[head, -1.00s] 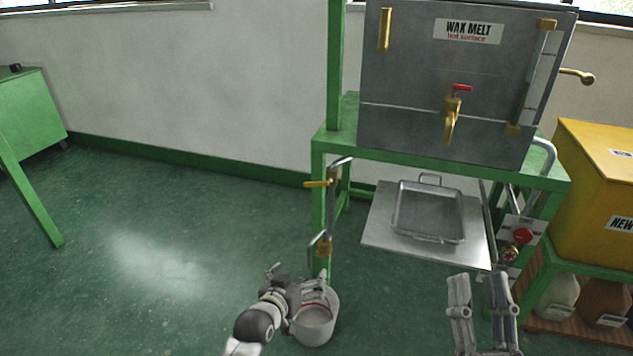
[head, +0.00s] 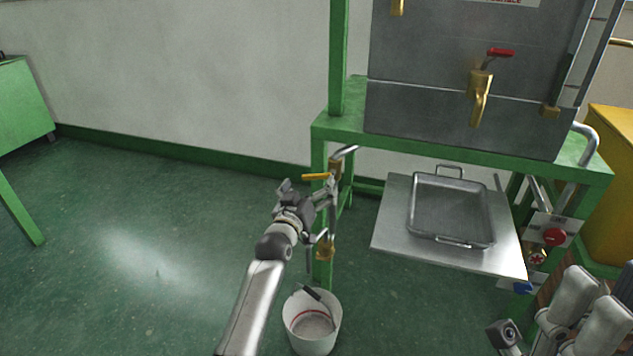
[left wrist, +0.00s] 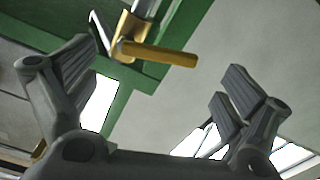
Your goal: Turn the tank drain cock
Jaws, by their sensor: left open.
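The drain cock's yellow lever (head: 316,177) sticks out leftward from a brass valve on the pipe at the stand's left front leg. In the left wrist view the lever (left wrist: 165,53) lies ahead of the fingers, with its brass body (left wrist: 128,35) at its left end. My left gripper (head: 308,190) is open just below the lever. In the wrist view the fingers (left wrist: 160,78) stand wide apart with nothing between them. The grey tank (head: 425,75) has a brass tap (head: 479,98) with a red handle. My right gripper (head: 575,315) is at the lower right, partly cut off.
A white bucket (head: 312,330) stands on the floor below the drain pipe. A metal tray (head: 450,212) rests on a plate (head: 398,235) under the tank. The green stand (head: 340,130) is close to my left gripper. The floor at left is clear.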

